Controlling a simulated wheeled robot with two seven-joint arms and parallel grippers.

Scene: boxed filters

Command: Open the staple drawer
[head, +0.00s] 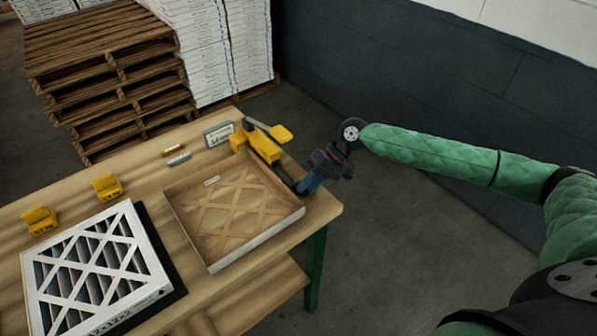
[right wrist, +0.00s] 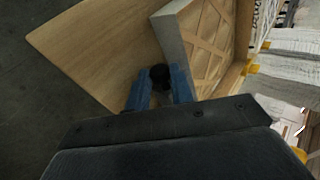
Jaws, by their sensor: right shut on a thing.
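A yellow stapler (head: 266,146) with a raised yellow handle stands at the table's right end, beside the open box. A grey strip, perhaps its staple drawer, runs from its front toward my right gripper (head: 309,184). In the right wrist view my right gripper (right wrist: 160,88) has its blue fingers shut on a small black knob (right wrist: 160,72), above the table beside the box wall. The fingers hide part of the knob. How far the drawer is out, I cannot tell. My left gripper does not show.
The open box (head: 262,238) with a lattice inside sits left of my right gripper. A white-framed filter (head: 132,213), two yellow blocks and a small sign (head: 219,134) are on the table (head: 178,239). Pallets (head: 100,50) stand behind. Floor right of the table is clear.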

